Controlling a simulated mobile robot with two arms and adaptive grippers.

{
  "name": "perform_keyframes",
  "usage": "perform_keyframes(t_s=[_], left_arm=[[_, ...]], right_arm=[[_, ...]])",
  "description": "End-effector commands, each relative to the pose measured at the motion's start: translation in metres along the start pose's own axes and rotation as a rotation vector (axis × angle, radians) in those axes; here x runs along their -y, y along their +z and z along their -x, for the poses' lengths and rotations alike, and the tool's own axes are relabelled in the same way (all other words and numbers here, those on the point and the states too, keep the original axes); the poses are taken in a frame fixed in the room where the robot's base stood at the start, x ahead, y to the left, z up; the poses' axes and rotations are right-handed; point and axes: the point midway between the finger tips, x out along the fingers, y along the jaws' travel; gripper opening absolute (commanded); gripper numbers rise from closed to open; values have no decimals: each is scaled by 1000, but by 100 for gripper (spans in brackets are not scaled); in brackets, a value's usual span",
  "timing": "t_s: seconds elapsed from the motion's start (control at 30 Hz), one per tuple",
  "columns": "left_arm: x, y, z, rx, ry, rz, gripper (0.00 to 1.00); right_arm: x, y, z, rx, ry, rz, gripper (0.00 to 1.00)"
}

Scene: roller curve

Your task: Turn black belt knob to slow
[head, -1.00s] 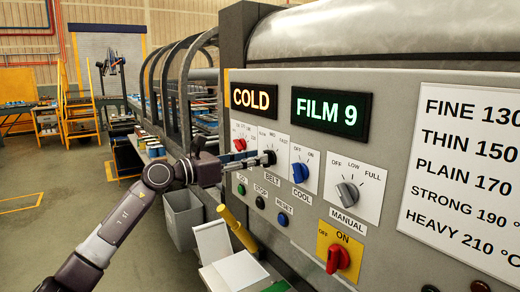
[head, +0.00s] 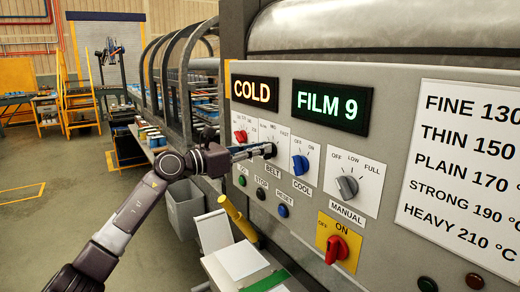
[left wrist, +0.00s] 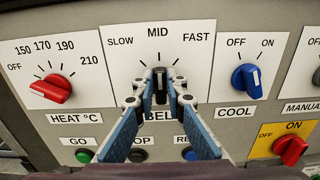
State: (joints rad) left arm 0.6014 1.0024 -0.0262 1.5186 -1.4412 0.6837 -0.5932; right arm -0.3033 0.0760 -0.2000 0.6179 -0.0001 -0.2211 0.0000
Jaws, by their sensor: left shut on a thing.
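The black belt knob (left wrist: 160,86) is on a white plate (left wrist: 199,67) marked SLOW, MID and FAST, above the BELT label. In the left wrist view the knob stands upright, in line with the MID mark. My left gripper (left wrist: 161,82) has its two fingertips pressed on either side of the knob, shut on it. In the head view the left gripper (head: 262,151) reaches the knob from the left and hides part of it and of its plate. My right gripper is not in view.
The red heat knob (left wrist: 52,88) is left of the belt knob and the blue cool knob (left wrist: 246,81) is right of it. Push buttons sit below. The grey manual knob (head: 347,187) and the red ON switch (head: 337,248) are farther right.

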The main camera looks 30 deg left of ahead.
Motion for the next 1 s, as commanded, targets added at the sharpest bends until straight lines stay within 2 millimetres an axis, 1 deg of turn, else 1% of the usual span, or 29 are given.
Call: perform_keyframes(t_s=[0.17, 0.37, 0.8, 1.0], left_arm=[[-1, 0, 0, -1, 1, 23, 0], [-2, 0, 0, -2, 1, 115, 0], [-6, 0, 0, -3, 2, 459, 0], [-8, -1, 0, -2, 2, 590, 0]], right_arm=[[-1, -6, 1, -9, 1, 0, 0], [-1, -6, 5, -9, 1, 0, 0], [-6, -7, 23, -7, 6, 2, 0], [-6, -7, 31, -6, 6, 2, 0]])
